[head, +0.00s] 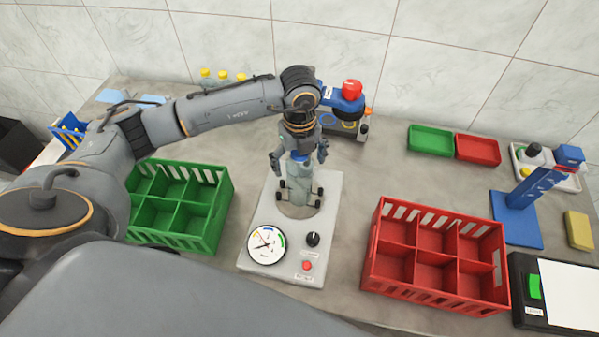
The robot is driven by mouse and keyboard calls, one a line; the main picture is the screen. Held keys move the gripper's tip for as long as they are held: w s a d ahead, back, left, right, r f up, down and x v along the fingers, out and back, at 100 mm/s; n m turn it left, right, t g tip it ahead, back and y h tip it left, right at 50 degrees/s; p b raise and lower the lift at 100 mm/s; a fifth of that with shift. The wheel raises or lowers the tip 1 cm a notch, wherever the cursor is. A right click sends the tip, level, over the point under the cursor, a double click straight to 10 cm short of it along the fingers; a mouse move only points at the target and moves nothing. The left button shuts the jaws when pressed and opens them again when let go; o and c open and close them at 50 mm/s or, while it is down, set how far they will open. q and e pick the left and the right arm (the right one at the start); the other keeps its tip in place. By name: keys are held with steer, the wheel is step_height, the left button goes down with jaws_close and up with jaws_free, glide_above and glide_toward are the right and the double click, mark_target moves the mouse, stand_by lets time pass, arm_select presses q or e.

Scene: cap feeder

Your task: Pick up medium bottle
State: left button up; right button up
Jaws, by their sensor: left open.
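A bottle (298,184), clear or pale with a blue top, stands upright in the round holder of the white gauge station (254,220). I cannot tell from this view whether it is the medium one. My left gripper (298,160) points down directly over the bottle, its fingers open on either side of the bottle's top. The gripper hides part of the top, and I cannot tell whether the fingers touch it. Several bottles with yellow caps (222,76) stand at the back wall, partly behind my left arm. My right gripper is not in view.
An empty green crate (226,190) stands left of the station, and an empty red crate (372,250) to its right. A capping device with a red knob (351,89) stands behind. Green (431,140) and red (478,149) trays and a blue stand (516,218) are at right.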

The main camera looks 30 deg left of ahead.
arm_select(q)
steer(key=shift+f, duration=0.45)
steer(key=shift+c, duration=0.2)
jaws_close()
steer(key=shift+r, duration=0.15)
